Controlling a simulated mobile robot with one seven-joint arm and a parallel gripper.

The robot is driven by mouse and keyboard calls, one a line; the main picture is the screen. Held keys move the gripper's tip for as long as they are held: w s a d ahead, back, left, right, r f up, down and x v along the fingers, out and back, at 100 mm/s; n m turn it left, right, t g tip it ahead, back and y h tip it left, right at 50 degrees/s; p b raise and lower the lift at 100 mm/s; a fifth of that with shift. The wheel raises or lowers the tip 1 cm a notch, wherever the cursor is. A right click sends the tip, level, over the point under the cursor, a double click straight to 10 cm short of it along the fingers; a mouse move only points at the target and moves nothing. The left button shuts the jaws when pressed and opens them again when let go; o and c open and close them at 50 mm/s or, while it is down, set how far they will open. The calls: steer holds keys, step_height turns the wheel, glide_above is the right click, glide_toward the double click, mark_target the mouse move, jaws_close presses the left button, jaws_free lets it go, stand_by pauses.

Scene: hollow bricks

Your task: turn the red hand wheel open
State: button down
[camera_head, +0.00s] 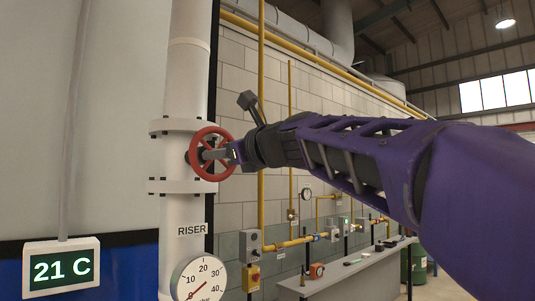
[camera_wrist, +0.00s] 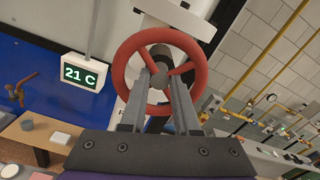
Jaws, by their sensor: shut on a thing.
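The red hand wheel (camera_head: 197,166) sits on the valve of the white riser pipe, between two flanges. My gripper (camera_head: 208,155) reaches it from the right, with its fingers at the wheel. In the wrist view the red hand wheel (camera_wrist: 121,70) fills the upper middle, and the two grey fingers of my gripper (camera_wrist: 161,88) extend over its lower rim toward the hub. The fingers are shut on the wheel, about its hub and spokes. Exactly which part lies between the fingertips is hard to tell.
The white riser pipe (camera_head: 187,90) runs vertically, with a dial gauge (camera_head: 198,279) below. A 21 C display (camera_head: 61,267) hangs at left. Yellow pipes (camera_head: 261,120) run along the block wall. A grey bench (camera_head: 345,277) stands at lower right, and a wooden one (camera_wrist: 35,135) at lower left.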

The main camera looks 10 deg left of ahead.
steer(key=shift+n, duration=0.3)
steer(key=m+b, duration=1)
steer(key=m, duration=2.5)
steer(key=shift+f+m+b, duration=0.15)
steer(key=shift+m+b, duration=0.15)
steer(key=shift+b, duration=0.05)
stand_by(0.4)
steer(key=c, duration=0.7)
jaws_free()
